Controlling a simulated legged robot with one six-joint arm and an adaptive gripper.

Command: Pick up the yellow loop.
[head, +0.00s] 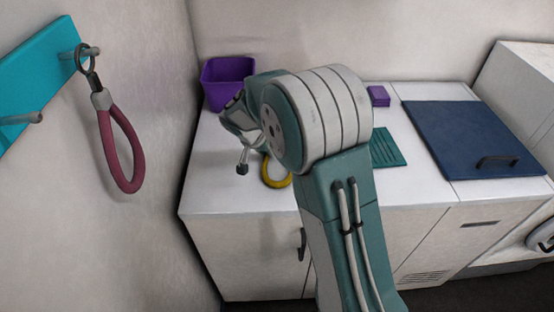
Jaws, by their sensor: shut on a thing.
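The yellow loop (275,181) shows in the head view just below my gripper, over the white counter near its front edge. Only its lower curve is visible; my arm hides the rest. My gripper (247,160) is above the counter's left part, pointing down and left, and is shut on the yellow loop. The contact itself is hidden behind my arm. I cannot tell whether the loop touches the counter.
A purple bin (226,82) stands at the counter's back left. A purple block (378,96), a teal slotted mat (388,149) and a blue panel with a dark handle (470,138) are right of my arm. A maroon loop (121,150) hangs from a teal wall rack (38,72).

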